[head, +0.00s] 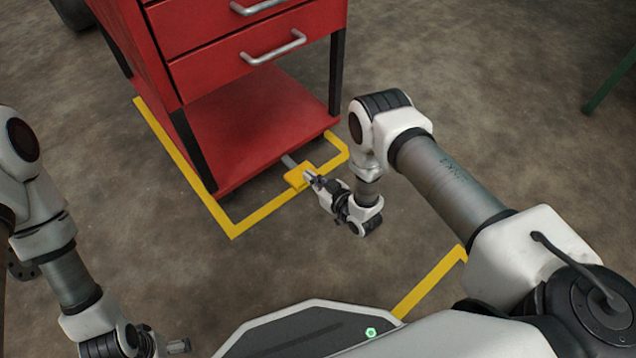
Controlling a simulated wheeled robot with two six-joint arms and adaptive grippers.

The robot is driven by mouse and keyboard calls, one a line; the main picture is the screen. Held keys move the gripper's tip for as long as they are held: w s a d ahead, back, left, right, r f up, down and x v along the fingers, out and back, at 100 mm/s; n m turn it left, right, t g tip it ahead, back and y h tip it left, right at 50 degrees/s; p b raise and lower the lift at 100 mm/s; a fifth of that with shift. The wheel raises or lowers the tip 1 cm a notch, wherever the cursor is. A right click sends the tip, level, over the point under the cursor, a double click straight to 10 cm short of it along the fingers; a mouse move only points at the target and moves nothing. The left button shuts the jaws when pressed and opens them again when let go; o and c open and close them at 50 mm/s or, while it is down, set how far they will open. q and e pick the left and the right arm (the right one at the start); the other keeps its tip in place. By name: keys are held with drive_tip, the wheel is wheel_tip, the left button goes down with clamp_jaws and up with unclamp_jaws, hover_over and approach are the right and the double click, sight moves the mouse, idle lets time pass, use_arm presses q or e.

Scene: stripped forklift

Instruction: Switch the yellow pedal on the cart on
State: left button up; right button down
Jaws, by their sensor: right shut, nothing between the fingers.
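The yellow pedal (295,179) sticks out on a short grey lever from under the front edge of the red cart (255,110), low near the floor. My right gripper (309,176) is shut and empty. Its fingertips are at the right edge of the pedal and overlap it in the picture; I cannot tell whether they touch it. The pedal's tilt is too small to read. Part of my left gripper (180,346) shows at the bottom left, far from the cart; its fingers are too unclear to judge.
The cart has drawers with grey handles (273,48) above an open lower shelf. Yellow tape (255,217) marks the floor around the cart. A green post (610,85) stands at the far right.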

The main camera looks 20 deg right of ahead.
use_arm(q)
drive_tip(key=shift+f, duration=0.4)
use_arm(e)
drive_tip(key=shift+f, duration=0.55)
wheel_tip(320, 180, down, 6)
drive_tip(key=b, duration=0.3)
drive_tip(key=shift+w+f, duration=0.1)
drive_tip(key=shift+f, duration=0.05)
use_arm(q)
wheel_tip(320, 180, down, 3)
drive_tip(key=shift+w+r, duration=0.1)
drive_tip(key=shift+r, duration=0.1)
use_arm(e)
drive_tip(key=shift+d, duration=0.1)
drive_tip(key=shift+w, duration=0.1)
